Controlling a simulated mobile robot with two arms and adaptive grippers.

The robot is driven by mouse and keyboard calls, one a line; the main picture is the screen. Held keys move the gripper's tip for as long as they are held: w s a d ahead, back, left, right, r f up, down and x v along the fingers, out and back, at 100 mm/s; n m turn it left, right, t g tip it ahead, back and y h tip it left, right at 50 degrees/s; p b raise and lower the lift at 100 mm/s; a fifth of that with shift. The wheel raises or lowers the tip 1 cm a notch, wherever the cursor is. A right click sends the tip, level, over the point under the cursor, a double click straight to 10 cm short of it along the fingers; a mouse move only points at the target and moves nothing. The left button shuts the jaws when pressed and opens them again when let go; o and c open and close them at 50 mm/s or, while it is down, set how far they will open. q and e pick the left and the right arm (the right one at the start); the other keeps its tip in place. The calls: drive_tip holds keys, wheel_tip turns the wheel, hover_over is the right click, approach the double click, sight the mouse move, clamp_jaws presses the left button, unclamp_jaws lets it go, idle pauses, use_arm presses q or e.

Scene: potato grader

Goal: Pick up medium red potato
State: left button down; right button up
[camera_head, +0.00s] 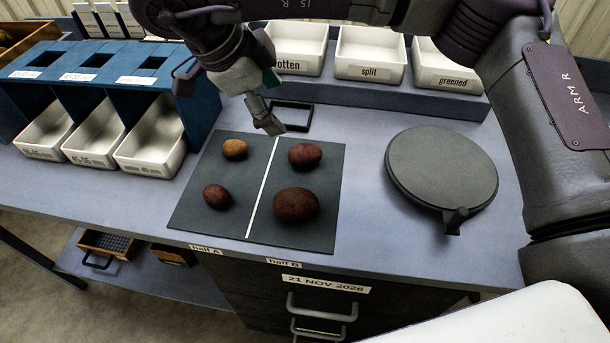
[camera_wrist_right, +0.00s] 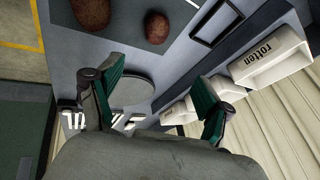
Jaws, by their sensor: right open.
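A medium red potato (camera_head: 305,155) lies on the upper right half of the dark mat (camera_head: 190,215); it also shows near the top of the right wrist view (camera_wrist_right: 158,27). A larger red potato (camera_head: 296,204) lies below it. A smaller red potato (camera_head: 217,196) and a yellow-brown potato (camera_head: 235,149) lie on the mat's left half. My right gripper (camera_head: 268,122) is above the mat's back edge, left of the medium red potato. Its green-padded fingers (camera_wrist_right: 172,76) are spread apart with nothing between them. My left gripper is out of view.
Bins labelled rotten (camera_head: 296,46), split (camera_head: 370,55) and greened (camera_head: 447,66) stand along the back. A black square frame (camera_head: 308,117) lies behind the mat. A round grey plate (camera_head: 441,166) stands to the right. A blue rack (camera_head: 125,95) with white trays stands left.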

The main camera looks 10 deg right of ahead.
sight(300, 150)
drive_tip(key=x, duration=0.3)
drive_tip(key=b+x, duration=0.1)
drive_tip(key=x, duration=0.3)
drive_tip(key=a+x, duration=0.1)
drive_tip(key=x, duration=0.3)
drive_tip(key=shift+s+f, duration=0.2)
drive_tip(key=shift+f, duration=0.2)
drive_tip(key=shift+a+p+x, duration=0.15)
drive_tip(key=shift+x, duration=1.2)
drive_tip(key=shift+a+p+x, duration=0.15)
drive_tip(key=shift+x, duration=1.2)
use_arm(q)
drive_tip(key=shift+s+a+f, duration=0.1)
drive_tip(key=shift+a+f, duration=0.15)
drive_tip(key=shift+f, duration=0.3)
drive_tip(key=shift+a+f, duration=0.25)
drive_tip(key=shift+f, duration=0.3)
use_arm(e)
drive_tip(key=shift+s+f, duration=0.1)
drive_tip(key=shift+c, duration=0.3)
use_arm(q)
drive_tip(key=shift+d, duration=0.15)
use_arm(e)
drive_tip(key=c, duration=1.2)
